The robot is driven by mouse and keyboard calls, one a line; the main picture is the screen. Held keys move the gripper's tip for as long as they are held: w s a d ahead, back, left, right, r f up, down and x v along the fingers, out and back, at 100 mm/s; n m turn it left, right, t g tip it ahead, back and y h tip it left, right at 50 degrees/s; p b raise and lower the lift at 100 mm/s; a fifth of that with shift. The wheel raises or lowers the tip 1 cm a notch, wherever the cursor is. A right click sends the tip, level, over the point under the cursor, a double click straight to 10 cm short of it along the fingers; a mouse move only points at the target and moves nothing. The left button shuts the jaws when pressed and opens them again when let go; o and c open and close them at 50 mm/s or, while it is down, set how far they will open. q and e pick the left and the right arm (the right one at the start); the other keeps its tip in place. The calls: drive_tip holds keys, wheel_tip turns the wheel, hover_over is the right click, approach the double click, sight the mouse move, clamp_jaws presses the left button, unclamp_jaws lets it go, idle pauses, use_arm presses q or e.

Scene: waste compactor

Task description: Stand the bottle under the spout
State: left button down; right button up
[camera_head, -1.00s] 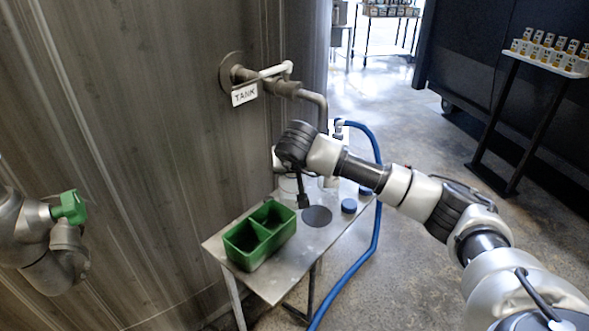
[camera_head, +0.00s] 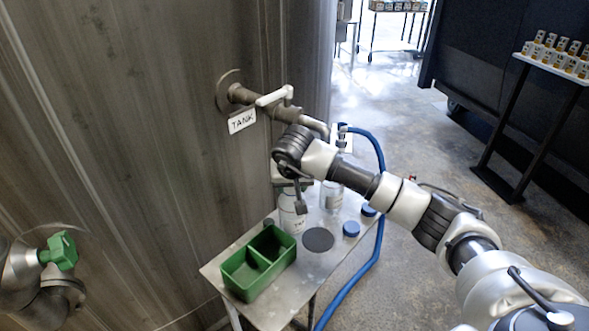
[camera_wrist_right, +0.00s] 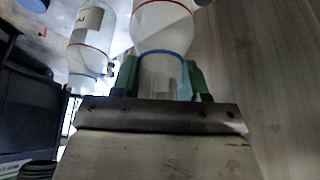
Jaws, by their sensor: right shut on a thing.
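My right gripper (camera_head: 297,200) is shut on a clear bottle (camera_head: 291,217) with a white label. The right wrist view shows its two green fingers (camera_wrist_right: 160,78) on either side of the bottle neck (camera_wrist_right: 161,72), below a blue ring. The bottle is about upright, behind the green tray; I cannot tell whether its base touches the table. The spout pipe (camera_head: 313,125) comes from the tank valve above; its lower end is hidden behind my right wrist. A dark round disc (camera_head: 318,239) lies on the table, right of the held bottle.
A second bottle (camera_head: 331,197) stands right of the held one and shows in the wrist view (camera_wrist_right: 92,35). Blue caps (camera_head: 351,229) lie at the table's right edge. A green two-part tray (camera_head: 238,287) fills the left. A blue hose (camera_head: 379,200) runs along the right.

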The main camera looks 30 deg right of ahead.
drive_tip(key=shift+w+f+b, duration=0.15)
drive_tip(key=shift+f+b, duration=0.5)
drive_tip(key=shift+f, duration=0.1)
drive_tip(key=shift+s+a+r, duration=0.2)
drive_tip(key=shift+s+r, duration=0.05)
drive_tip(key=shift+s, duration=0.15)
drive_tip(key=shift+w+d+f, duration=0.1)
drive_tip(key=shift+w+f, duration=0.05)
drive_tip(key=shift+f, duration=0.1)
drive_tip(key=o, duration=1.2)
drive_tip(key=shift+r, duration=0.1)
drive_tip(key=shift+c, duration=0.2)
drive_tip(key=shift+r, duration=0.1)
